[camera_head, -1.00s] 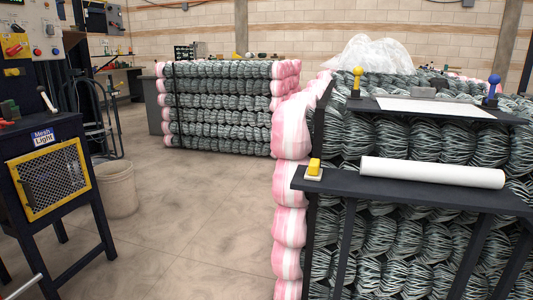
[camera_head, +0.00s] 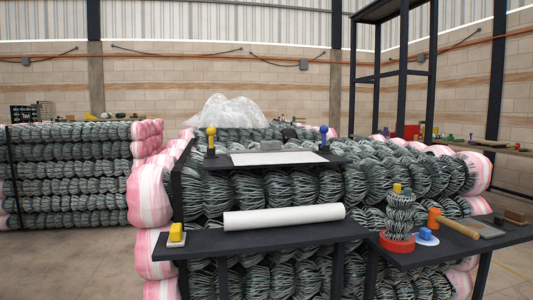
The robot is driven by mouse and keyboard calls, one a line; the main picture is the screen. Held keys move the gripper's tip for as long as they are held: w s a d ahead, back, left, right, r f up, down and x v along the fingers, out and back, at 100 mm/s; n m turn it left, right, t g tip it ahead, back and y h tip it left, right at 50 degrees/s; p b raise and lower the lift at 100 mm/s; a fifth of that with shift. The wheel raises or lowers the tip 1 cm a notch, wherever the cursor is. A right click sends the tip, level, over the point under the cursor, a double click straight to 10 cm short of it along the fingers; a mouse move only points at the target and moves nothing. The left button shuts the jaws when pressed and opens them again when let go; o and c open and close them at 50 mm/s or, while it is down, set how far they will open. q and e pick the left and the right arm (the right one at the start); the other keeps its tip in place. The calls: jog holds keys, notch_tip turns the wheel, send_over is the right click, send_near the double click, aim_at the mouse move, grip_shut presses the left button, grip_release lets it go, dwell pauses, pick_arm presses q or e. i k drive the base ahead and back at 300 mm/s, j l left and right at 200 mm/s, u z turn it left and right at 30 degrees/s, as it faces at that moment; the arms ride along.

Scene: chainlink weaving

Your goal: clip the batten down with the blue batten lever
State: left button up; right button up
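The blue batten lever (camera_head: 323,134) stands at the right end of a dark shelf, with its blue knob on top. A yellow-knobbed lever (camera_head: 211,138) stands at the shelf's left end. Between them a white sheet (camera_head: 275,158) lies flat on the dark shelf, and a small grey bar (camera_head: 271,145) sits at its back edge. I cannot tell for sure which piece is the batten. Both levers look upright. Neither of my grippers shows in this view.
A white roll (camera_head: 284,217) lies on a lower dark shelf (camera_head: 260,236) with a yellow block (camera_head: 176,233) at its left end.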

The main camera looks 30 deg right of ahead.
aim_at(324, 129)
jog(key=i+z, duration=0.1)
jog(key=z, duration=0.45)
jog(key=k+z, duration=0.1)
jog(key=z, duration=0.6)
jog(key=i+j, duration=0.1)
